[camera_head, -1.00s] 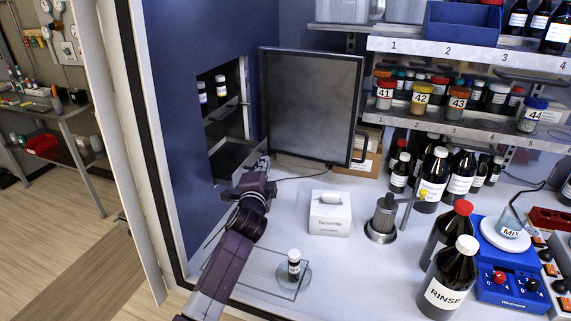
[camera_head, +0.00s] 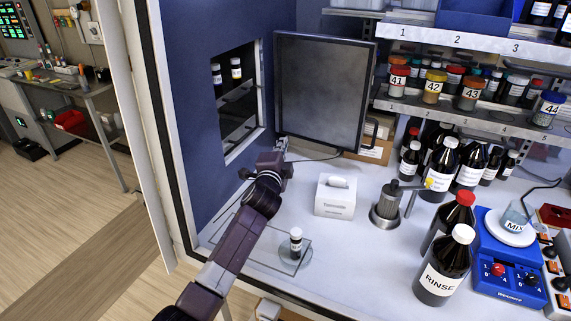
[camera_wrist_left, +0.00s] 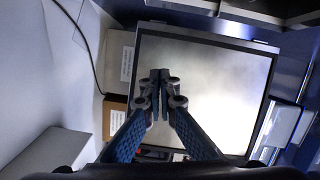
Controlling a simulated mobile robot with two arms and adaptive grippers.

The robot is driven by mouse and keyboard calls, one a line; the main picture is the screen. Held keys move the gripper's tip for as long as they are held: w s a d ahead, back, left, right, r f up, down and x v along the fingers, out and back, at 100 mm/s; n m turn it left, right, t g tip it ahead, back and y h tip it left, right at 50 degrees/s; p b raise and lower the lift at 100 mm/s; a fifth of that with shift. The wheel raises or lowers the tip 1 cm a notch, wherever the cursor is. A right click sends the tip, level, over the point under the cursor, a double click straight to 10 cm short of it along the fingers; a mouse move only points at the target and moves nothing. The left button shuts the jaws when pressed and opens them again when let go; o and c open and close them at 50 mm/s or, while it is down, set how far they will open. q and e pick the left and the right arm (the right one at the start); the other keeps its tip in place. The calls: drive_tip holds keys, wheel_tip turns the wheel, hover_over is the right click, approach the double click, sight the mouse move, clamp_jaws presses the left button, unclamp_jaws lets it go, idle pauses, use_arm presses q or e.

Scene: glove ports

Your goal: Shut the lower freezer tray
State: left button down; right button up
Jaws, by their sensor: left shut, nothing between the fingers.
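The freezer is a dark opening in the blue wall (camera_head: 185,120), with its grey door (camera_head: 322,95) standing open to the right. The lower freezer tray (camera_head: 238,133) shows dark in the lower part of the opening; how far in it sits is hard to tell. My left gripper (camera_head: 281,146) is shut and empty, just right of the opening and near the door's lower left corner. In the left wrist view its closed fingertips (camera_wrist_left: 160,84) show in front of the pale door panel (camera_wrist_left: 205,85). My right gripper is in neither view.
Two white-capped vials (camera_head: 236,68) stand on the upper level inside the freezer. A white tissue box (camera_head: 335,195), a metal cup-like holder (camera_head: 387,205) and a vial (camera_head: 296,243) stand on the bench. Bottles crowd the right side.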

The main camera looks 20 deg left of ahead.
use_arm(q)
drive_tip(key=a+b+v, duration=0.1)
drive_tip(key=b+v, duration=0.1)
drive_tip(key=v, duration=0.7)
drive_tip(key=shift+s+f, duration=0.15)
drive_tip(key=shift+s, duration=0.2)
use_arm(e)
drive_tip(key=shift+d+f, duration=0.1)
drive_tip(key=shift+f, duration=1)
